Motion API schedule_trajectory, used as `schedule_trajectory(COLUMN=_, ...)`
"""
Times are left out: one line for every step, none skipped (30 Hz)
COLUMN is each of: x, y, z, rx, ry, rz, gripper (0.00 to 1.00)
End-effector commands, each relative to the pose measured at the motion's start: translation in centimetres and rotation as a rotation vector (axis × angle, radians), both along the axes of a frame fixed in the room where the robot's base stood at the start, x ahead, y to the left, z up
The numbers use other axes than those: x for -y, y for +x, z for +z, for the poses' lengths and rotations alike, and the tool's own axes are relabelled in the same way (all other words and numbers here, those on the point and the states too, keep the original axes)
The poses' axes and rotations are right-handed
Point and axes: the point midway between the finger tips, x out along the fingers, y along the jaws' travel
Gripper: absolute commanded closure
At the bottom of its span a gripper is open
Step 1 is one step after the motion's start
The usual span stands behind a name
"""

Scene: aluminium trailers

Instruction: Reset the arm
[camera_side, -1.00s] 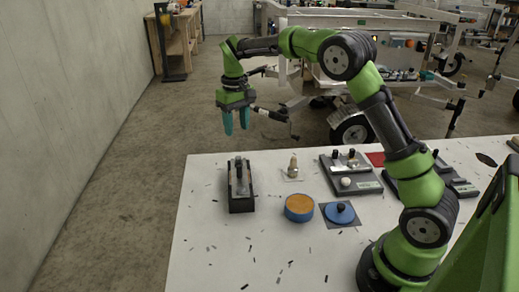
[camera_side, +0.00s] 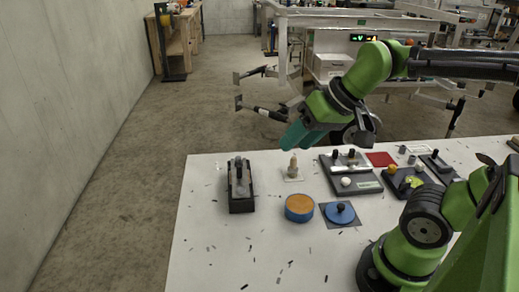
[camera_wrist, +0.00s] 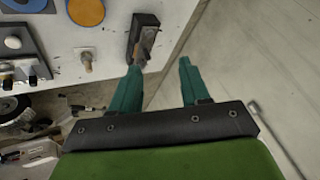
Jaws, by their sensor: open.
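My gripper (camera_side: 298,135) has two teal fingers and hangs tilted above the far edge of the white table, behind a small knobbed peg (camera_side: 293,167). In the wrist view my gripper (camera_wrist: 158,80) shows its two fingers spread apart with nothing between them. A black holder (camera_side: 241,190) with a grey part in it stands on the table's left side. It also shows in the wrist view (camera_wrist: 143,38), just beyond the left fingertip. My arm reaches in from the right.
On the white table (camera_side: 220,250) are an orange-topped blue round container (camera_side: 299,208), a blue disc with a black knob (camera_side: 341,213), a grey board with knobs (camera_side: 352,180) and a red square (camera_side: 381,159). Trailer frames stand behind. The table's front left is mostly clear, with small dark scraps.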

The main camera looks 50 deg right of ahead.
Motion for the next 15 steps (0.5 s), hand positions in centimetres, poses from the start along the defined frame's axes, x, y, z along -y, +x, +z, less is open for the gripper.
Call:
schedule_trajectory(x=-0.2, y=-0.9, z=-0.5, rx=0.021, ry=0.006, rz=-0.006, gripper=0.54)
schedule_trajectory(x=-0.3, y=-1.3, z=-0.7, rx=0.030, ry=0.010, rz=-0.009, gripper=0.54)
schedule_trajectory(x=-0.3, y=-1.7, z=-0.9, rx=0.038, ry=0.014, rz=-0.013, gripper=0.54)
schedule_trajectory(x=-0.4, y=-1.8, z=-1.1, rx=0.042, ry=0.015, rz=-0.015, gripper=0.54)
schedule_trajectory(x=-0.4, y=-2.0, z=-1.2, rx=0.047, ry=0.016, rz=-0.017, gripper=0.54)
schedule_trajectory(x=-0.4, y=-2.1, z=-1.3, rx=0.049, ry=0.018, rz=-0.018, gripper=0.54)
schedule_trajectory(x=-0.4, y=-2.1, z=-1.4, rx=0.049, ry=0.019, rz=-0.019, gripper=0.54)
schedule_trajectory(x=-0.4, y=-2.2, z=-1.4, rx=0.049, ry=0.019, rz=-0.019, gripper=0.54)
schedule_trajectory(x=-0.4, y=-2.2, z=-1.4, rx=0.049, ry=0.020, rz=-0.020, gripper=0.54)
schedule_trajectory(x=-0.4, y=-2.1, z=-1.4, rx=0.049, ry=0.020, rz=-0.020, gripper=0.54)
schedule_trajectory(x=-0.4, y=-2.1, z=-1.4, rx=0.049, ry=0.019, rz=-0.019, gripper=0.54)
schedule_trajectory(x=-0.4, y=-2.1, z=-1.4, rx=0.048, ry=0.019, rz=-0.018, gripper=0.54)
schedule_trajectory(x=-0.4, y=-2.1, z=-1.4, rx=0.048, ry=0.019, rz=-0.018, gripper=0.54)
schedule_trajectory(x=-0.4, y=-2.1, z=-1.4, rx=0.048, ry=0.019, rz=-0.019, gripper=0.54)
schedule_trajectory(x=-0.4, y=-2.1, z=-1.4, rx=0.048, ry=0.019, rz=-0.019, gripper=0.54)
